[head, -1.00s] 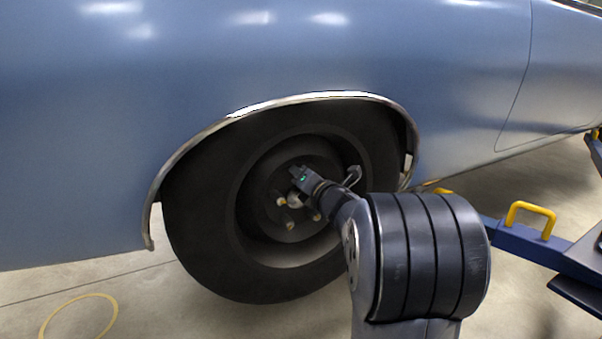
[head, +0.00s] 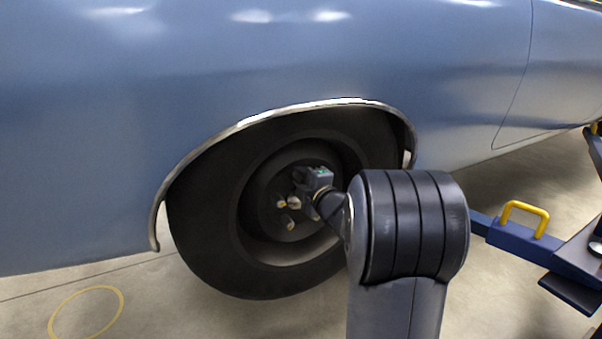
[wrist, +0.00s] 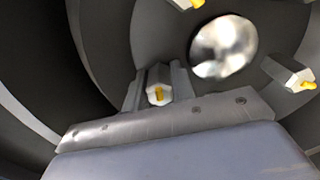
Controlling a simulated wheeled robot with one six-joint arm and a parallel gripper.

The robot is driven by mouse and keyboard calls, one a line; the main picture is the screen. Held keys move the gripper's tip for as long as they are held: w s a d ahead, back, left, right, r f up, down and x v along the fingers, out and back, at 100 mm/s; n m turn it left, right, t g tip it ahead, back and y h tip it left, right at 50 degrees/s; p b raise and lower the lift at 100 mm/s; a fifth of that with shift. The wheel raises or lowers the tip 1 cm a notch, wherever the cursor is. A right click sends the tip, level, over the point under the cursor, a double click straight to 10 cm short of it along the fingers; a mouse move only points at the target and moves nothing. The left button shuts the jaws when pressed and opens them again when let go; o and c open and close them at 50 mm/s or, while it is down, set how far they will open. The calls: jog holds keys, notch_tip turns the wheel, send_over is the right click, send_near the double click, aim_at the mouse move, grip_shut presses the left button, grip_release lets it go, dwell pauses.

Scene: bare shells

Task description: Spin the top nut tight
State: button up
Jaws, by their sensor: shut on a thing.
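The wheel (head: 215,225) of a blue car shows in the head view, with a dark recessed hub and several nuts with yellowish tips. In the wrist view the top nut (wrist: 157,94), pale with a yellow tip, sits between the two fingers of my gripper (wrist: 155,88). The fingers are shut on it. In the head view my gripper (head: 300,180) is at the upper part of the hub and hides that nut. Other nuts show at the left (head: 281,204) and bottom (head: 291,223) of the hub. The bright round hub centre (wrist: 224,46) is beside my gripper in the wrist view.
The chrome-edged wheel arch (head: 290,106) curves over the tyre. A blue lift arm (head: 520,236) with a yellow handle (head: 525,207) stands to the right. A yellow ring (head: 86,290) is on the floor at lower left, where the floor is otherwise clear.

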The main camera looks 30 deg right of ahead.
jog(key=m+p, duration=0.4)
jog(key=m, duration=0.3)
jog(key=shift+r, duration=0.1)
jog(key=m+p, duration=0.2)
jog(key=m, duration=0.2)
jog(key=shift+m+p, duration=0.75)
jog(key=shift+m, duration=0.95)
jog(key=shift+f, duration=0.2)
jog(key=o, duration=1)
jog(key=shift+s, duration=0.1)
